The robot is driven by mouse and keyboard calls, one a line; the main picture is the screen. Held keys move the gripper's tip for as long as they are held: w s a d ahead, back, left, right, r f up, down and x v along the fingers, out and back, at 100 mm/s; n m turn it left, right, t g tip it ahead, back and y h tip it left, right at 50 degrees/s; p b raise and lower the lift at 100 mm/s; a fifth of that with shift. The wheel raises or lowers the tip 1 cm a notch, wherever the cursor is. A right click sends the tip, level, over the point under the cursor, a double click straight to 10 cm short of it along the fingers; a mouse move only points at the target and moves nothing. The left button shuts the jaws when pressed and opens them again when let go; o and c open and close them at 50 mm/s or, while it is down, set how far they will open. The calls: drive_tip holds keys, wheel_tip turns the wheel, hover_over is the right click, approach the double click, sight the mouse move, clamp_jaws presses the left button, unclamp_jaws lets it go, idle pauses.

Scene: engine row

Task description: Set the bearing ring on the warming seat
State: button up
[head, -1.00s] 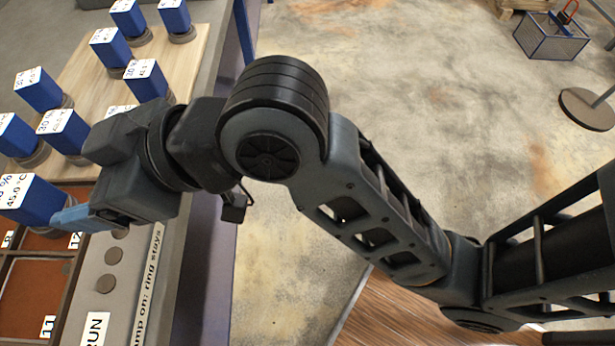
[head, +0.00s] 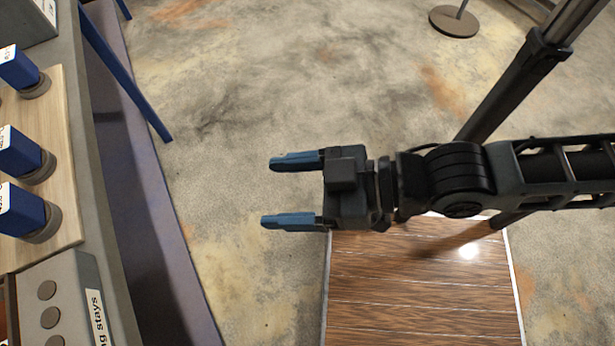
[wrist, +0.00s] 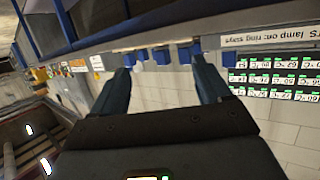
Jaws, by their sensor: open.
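My gripper (head: 269,192) is open and empty, its two blue fingers apart, pointing left over the bare floor. It is well clear of the bench to its left. In the wrist view the open fingers (wrist: 160,70) show nothing between them within reach. No bearing ring can be singled out, and I cannot tell which part is the warming seat. Blue blocks with white labels (head: 24,154) stand on dark grey round bases (head: 44,232) on a wooden board (head: 68,150) at the left edge; whether those bases are rings I cannot tell.
A grey panel (head: 72,282) with round buttons and a label ending "stays" sits at lower left. The bench front (head: 150,215) and a blue post (head: 128,85) bound the left side. Open floor (head: 260,90) lies beyond my gripper. A round stand base (head: 453,22) is at the top.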

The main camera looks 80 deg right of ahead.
drive_tip(key=shift+h, duration=0.3)
drive_tip(key=v, duration=0.5)
drive_tip(key=shift+d, duration=0.3)
drive_tip(key=shift+c, duration=0.4)
idle(1.8)
